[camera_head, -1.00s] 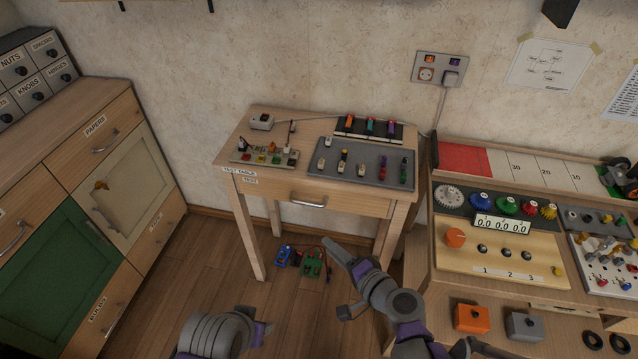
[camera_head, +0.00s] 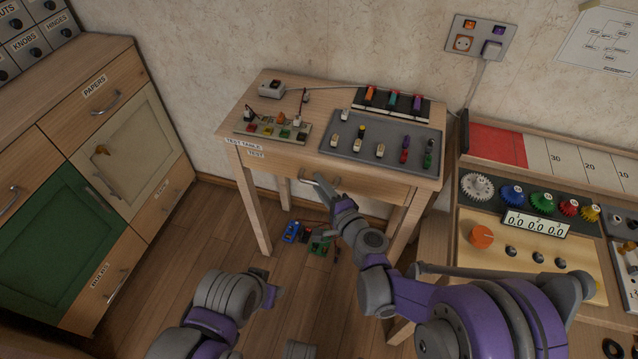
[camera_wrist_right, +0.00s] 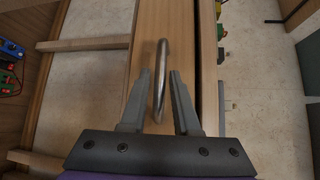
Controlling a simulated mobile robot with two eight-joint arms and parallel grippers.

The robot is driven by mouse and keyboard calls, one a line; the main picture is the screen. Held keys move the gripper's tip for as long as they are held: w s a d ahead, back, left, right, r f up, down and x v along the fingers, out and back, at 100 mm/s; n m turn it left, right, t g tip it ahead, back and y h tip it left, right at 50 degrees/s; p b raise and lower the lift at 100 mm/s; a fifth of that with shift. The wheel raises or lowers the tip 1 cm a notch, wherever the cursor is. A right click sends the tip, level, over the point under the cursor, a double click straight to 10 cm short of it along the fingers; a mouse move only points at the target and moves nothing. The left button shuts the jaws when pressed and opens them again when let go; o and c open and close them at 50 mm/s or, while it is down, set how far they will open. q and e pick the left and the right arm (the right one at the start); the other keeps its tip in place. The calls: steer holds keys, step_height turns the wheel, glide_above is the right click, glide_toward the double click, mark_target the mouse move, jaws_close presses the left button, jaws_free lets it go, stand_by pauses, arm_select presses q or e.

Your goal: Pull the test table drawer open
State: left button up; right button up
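The test table (camera_head: 232,128) stands against the wall, with a wooden drawer front (camera_head: 375,187) under its top. The drawer looks closed. My right gripper (camera_head: 322,191) is at the drawer front and partly hides the metal handle (camera_head: 307,179). In the right wrist view, the handle (camera_wrist_right: 160,75) lies between the two open fingers of the right gripper (camera_wrist_right: 159,90), with visible gaps beside it. My left gripper (camera_head: 268,285) is low over the floor, away from the table; its fingers are not clear.
Switches and small parts on a grey tray (camera_head: 350,148) stand on the tabletop. Coloured boxes (camera_head: 291,232) lie on the floor below. A cabinet (camera_head: 150,150) is at left. A workbench (camera_head: 462,205) with gears stands close at right.

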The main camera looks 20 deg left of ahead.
steer(key=shift+w+a, duration=0.4)
jaws_close()
stand_by(1.3)
